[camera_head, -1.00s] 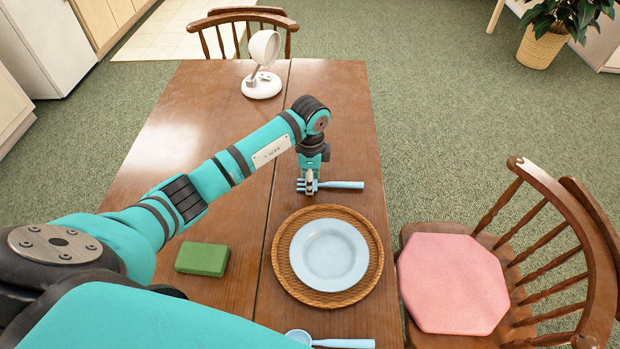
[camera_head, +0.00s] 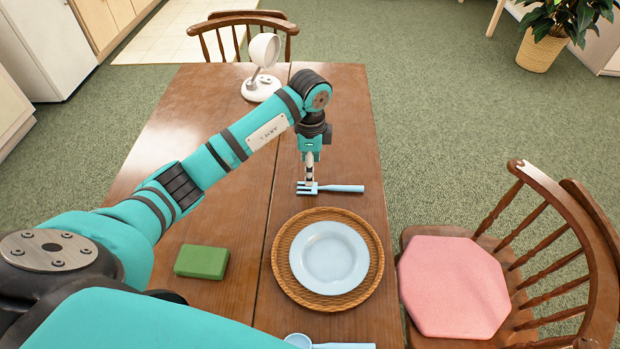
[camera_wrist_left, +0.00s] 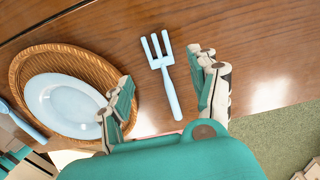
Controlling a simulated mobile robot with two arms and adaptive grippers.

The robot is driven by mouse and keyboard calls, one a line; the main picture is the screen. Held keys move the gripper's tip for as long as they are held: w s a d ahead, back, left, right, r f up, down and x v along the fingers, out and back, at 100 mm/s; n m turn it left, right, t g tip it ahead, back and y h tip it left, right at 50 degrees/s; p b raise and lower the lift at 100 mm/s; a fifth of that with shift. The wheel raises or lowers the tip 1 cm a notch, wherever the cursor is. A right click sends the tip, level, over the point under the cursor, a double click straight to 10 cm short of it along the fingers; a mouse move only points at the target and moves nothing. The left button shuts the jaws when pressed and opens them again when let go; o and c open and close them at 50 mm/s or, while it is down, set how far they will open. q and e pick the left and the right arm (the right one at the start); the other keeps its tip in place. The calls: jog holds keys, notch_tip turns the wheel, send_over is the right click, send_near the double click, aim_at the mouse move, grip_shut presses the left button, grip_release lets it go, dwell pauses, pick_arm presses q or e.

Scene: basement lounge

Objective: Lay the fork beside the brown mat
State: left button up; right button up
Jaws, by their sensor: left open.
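A light blue fork (camera_head: 340,188) lies on the wooden table just beyond the round brown woven mat (camera_head: 283,273), apart from its rim. A pale blue plate (camera_head: 329,258) rests on the mat. My left gripper (camera_head: 309,183) is above the fork near its tined end. In the left wrist view the gripper (camera_wrist_left: 163,92) is open, with the fork (camera_wrist_left: 161,60) showing between and beyond its fingers, not held. The mat (camera_wrist_left: 97,60) and plate (camera_wrist_left: 68,105) are at the left there.
A light blue spoon (camera_head: 335,346) lies at the near side of the mat. A green block (camera_head: 202,262) is left of it. A white lamp (camera_head: 262,85) stands at the far end. A chair with a pink cushion (camera_head: 456,286) is at the right.

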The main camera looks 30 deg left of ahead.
pick_arm(q)
notch_tip(320, 180, up, 6)
jog(key=shift+f, duration=0.2)
dwell(0.5)
